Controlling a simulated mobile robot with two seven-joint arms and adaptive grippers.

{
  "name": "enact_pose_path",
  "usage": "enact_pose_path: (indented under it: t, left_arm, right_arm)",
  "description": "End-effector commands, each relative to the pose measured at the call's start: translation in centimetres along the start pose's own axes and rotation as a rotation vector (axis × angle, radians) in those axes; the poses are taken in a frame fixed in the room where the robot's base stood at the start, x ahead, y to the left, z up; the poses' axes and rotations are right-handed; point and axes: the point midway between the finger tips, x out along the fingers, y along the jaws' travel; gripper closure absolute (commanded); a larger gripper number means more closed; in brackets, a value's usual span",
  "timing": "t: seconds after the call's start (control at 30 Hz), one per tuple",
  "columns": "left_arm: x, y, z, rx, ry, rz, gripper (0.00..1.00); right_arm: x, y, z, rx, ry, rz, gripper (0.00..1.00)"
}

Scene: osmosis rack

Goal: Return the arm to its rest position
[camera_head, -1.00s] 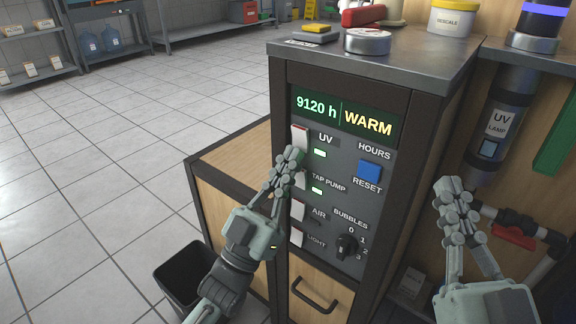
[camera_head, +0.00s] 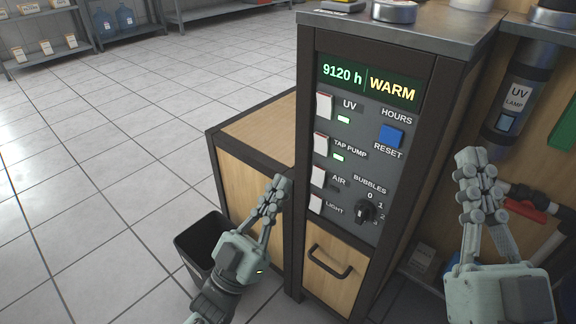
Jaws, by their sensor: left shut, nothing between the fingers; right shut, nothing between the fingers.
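My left gripper (camera_head: 279,186) is shut and empty. It is in front of the wooden cabinet's side, left of the control panel (camera_head: 357,174) and apart from its switches. My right gripper (camera_head: 471,158) is shut and empty, at the right in front of the tall cabinet's side. The panel display (camera_head: 367,83) reads 9120 h and WARM. The UV switch (camera_head: 324,106) and tap pump switch (camera_head: 321,143) each have a lit green lamp beside them. The air switch (camera_head: 318,177) and light switch (camera_head: 316,204) sit below.
A blue reset button (camera_head: 391,136) and a bubbles knob (camera_head: 365,211) are on the panel, above a drawer handle (camera_head: 329,262). A dark bin (camera_head: 197,243) stands on the floor by my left arm. A UV lamp (camera_head: 516,97) and red-handled valve (camera_head: 525,210) are at the right.

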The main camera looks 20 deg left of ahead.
Motion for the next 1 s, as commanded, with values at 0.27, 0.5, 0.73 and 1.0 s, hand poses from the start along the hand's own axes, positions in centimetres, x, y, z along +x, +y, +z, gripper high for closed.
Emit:
enact_pose_path:
  t: [0.27, 0.5, 0.73, 1.0]
  left_arm:
    - [-1.0, 0.0, 0.1, 0.000, 0.001, 0.000, 1.00]
    - [-1.0, 0.0, 0.1, 0.000, 0.001, 0.000, 1.00]
    - [0.0, 0.9, -0.5, -0.006, -0.008, -0.001, 1.00]
    - [5.1, 5.5, -4.8, -0.024, -0.092, -0.009, 1.00]
  right_arm:
    - [0.0, 0.1, -0.2, 0.001, 0.016, 0.004, 1.00]
    - [0.0, 0.1, -0.3, 0.002, 0.015, 0.004, 1.00]
    - [-0.1, -0.1, -0.4, 0.003, 0.013, -0.001, 1.00]
    - [-0.1, -0.1, -0.3, 0.003, 0.012, 0.001, 1.00]
